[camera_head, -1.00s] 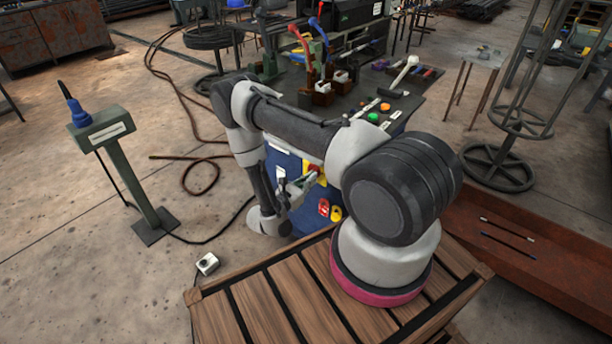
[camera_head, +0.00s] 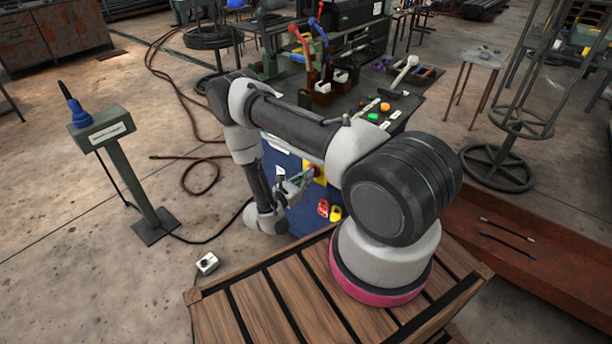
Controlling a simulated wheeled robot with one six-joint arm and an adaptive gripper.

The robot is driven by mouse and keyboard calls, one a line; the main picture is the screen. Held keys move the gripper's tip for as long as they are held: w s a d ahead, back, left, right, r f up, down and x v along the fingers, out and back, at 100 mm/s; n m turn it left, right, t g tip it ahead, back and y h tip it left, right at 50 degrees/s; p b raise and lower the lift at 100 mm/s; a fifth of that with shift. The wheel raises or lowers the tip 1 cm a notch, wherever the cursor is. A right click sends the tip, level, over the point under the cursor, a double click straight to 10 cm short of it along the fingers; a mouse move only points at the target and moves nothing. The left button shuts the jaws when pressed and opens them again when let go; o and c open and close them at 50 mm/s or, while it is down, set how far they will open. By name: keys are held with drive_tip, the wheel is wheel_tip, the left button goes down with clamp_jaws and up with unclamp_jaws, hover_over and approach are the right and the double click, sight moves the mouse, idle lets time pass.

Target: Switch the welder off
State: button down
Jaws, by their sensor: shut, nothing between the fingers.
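A blue cabinet (camera_head: 305,218), which looks like the welder, stands under the dark bench top behind my arm. A yellow plate with a red part (camera_head: 319,174), which looks like its switch, is on the cabinet's front, partly hidden by my gripper and arm. My gripper (camera_head: 307,177) is shut and empty. Its tips point right and overlap the left edge of the yellow plate; I cannot tell whether they touch it. The switch's position cannot be read. A red fitting (camera_head: 323,208) and a yellow fitting (camera_head: 335,212) sit lower on the front.
Green (camera_head: 373,117) and orange (camera_head: 385,106) buttons and a hammer (camera_head: 404,73) are on the bench top. A green pedestal (camera_head: 143,180) with a blue plug stands left. A small grey box (camera_head: 207,263) lies on the floor by the wooden pallet (camera_head: 285,298). Floor at left is mostly clear.

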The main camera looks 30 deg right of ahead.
drive_tip(key=v, duration=0.8)
idle(0.4)
